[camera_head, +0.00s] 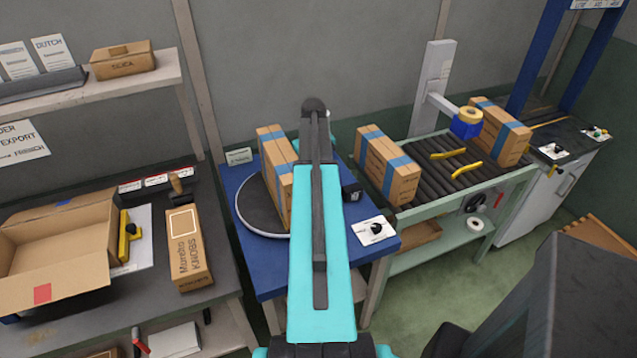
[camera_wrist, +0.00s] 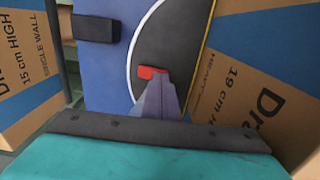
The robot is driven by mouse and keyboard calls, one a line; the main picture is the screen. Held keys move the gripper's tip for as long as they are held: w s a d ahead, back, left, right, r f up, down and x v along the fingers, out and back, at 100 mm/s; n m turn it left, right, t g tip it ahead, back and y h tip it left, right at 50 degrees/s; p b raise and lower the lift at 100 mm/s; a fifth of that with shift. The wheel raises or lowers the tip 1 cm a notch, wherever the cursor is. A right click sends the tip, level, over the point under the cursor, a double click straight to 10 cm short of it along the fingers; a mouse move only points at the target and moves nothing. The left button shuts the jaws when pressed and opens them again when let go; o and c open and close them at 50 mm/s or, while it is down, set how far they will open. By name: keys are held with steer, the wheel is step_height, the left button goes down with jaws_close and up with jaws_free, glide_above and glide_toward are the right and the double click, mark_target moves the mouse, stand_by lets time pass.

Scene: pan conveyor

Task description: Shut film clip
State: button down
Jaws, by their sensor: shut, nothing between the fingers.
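A small red piece (camera_wrist: 150,72), which looks like the film clip, is on the dark turntable (camera_wrist: 168,38) inside its white rim in the wrist view. My gripper (camera_wrist: 162,85) is shut and empty, its fingertips right at the red piece; I cannot tell whether they touch it. Whether the clip is open or shut is not clear. In the head view the turntable (camera_head: 252,212) stands on a blue table, partly behind my arm. My gripper and the red piece are hidden there.
A taped carton (camera_head: 273,160) stands on the turntable, close right of my gripper in the wrist view (camera_wrist: 265,75). A black block (camera_wrist: 95,28) juts in at upper left. Cartons (camera_head: 388,170) stand on the roller conveyor (camera_head: 440,195). A knob panel (camera_head: 375,230) sits at the table's front.

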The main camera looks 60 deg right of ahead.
steer(key=shift+f+b, duration=0.3)
steer(key=shift+f, duration=0.45)
stand_by(0.8)
steer(key=shift+r+p, duration=2.15)
steer(key=shift+r, duration=1.35)
